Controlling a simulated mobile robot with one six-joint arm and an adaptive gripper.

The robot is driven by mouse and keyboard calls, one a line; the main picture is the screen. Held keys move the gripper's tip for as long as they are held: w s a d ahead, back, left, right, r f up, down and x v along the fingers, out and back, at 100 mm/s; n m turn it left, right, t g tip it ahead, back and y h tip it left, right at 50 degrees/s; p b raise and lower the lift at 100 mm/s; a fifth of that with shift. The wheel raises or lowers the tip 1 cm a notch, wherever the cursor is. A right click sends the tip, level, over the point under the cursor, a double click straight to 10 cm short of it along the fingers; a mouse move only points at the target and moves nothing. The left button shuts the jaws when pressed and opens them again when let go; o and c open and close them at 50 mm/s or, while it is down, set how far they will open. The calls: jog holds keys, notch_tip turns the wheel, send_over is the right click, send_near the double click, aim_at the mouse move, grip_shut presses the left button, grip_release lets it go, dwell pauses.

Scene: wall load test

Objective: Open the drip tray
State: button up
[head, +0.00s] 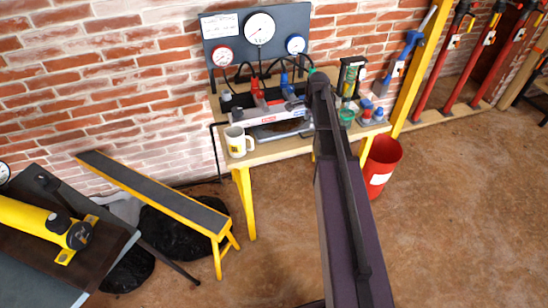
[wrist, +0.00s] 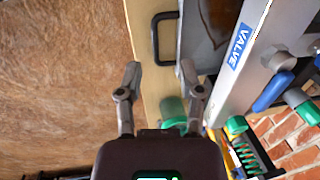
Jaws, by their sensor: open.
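The drip tray is a shallow metal tray with a dark brown patch inside; in the wrist view its pan (wrist: 205,28) lies at the top, beside the bar marked VALVE. A black U-shaped handle (wrist: 158,38) stands out over the light wood bench edge. In the head view the tray (head: 282,130) sits on the bench under the valve bar, partly hidden by my arm. My gripper (wrist: 160,70) is open and empty, its fingertips just short of the handle, which lies ahead between them. In the head view my arm hides the gripper.
A green cup (wrist: 173,110) shows between my fingers, close to the right one. The valve bar (wrist: 245,45) with a blue lever is to the right. A white mug (head: 238,143) stands at the bench's left, a red bin (head: 380,168) at its right. The floor in front is clear.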

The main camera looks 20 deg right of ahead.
jog(key=shift+r+p, duration=2.4)
jog(key=shift+r, duration=0.3)
jog(key=s+a+n+g, duration=0.2)
jog(key=s+a+n, duration=1.5)
jog(key=s+a, duration=0.3)
jog(key=shift+s+a, duration=0.2)
jog(key=shift+s, duration=0.9)
jog(key=shift+r, duration=0.1)
jog(key=shift+w, duration=0.1)
jog(key=w+d+m+t, duration=0.2)
jog(key=w+d+m, duration=1.5)
jog(key=w+d, duration=0.3)
jog(key=shift+w+d+f, duration=0.2)
jog(key=shift+d+f, duration=0.05)
jog(key=shift+d, duration=0.9)
